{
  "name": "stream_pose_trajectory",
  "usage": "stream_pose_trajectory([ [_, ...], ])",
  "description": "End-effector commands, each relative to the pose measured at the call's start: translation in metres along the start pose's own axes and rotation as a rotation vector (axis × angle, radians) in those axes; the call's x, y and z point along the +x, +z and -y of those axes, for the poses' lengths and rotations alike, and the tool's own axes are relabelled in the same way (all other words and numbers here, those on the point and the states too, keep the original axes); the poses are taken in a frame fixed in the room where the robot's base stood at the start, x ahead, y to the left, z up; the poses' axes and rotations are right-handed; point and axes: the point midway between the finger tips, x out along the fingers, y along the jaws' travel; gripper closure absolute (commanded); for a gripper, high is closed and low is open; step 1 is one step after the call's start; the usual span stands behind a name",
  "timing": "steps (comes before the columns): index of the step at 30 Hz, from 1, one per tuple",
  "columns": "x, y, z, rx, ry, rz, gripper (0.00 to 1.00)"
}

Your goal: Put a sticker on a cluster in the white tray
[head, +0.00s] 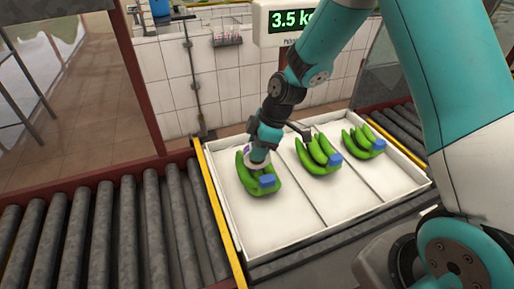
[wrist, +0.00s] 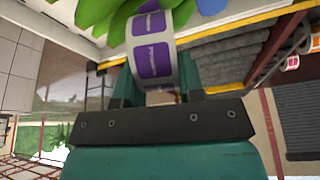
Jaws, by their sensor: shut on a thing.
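My gripper (head: 259,158) is shut on a roll of purple stickers (wrist: 153,45) with a white backing. The roll also shows in the head view (head: 250,152), right at the left banana cluster (head: 244,178). Whether the roll touches the fruit I cannot tell. The white tray (head: 262,219) has three compartments, each with one green cluster. The middle cluster (head: 314,156) and right cluster (head: 357,141) stand clear of my gripper. Each cluster has a blue piece at its front right, such as the left one's (head: 267,181). My gripper and the roll hide part of the left cluster.
Roller conveyors lie left (head: 120,230) and right (head: 400,122) of the tray. A yellow rail (head: 222,225) runs along the tray's left side. A scale display (head: 290,20) reading 3.5 hangs behind. Further rolls (wrist: 290,62) show at the wrist view's right.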

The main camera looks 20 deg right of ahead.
Motion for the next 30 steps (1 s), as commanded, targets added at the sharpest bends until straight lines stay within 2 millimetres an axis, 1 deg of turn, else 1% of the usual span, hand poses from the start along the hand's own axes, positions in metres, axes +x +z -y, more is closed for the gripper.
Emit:
stream_pose_trajectory([
  [1, -0.009, -0.004, 0.000, -0.001, 0.002, -0.001, 0.93],
  [3, -0.017, -0.007, 0.000, -0.001, 0.001, -0.001, 0.93],
  [21, -0.074, -0.030, 0.000, -0.001, 0.002, -0.002, 0.93],
  [24, -0.077, -0.031, 0.000, -0.001, 0.002, -0.001, 0.93],
  [30, -0.075, -0.030, 0.000, -0.001, 0.001, -0.001, 0.93],
])
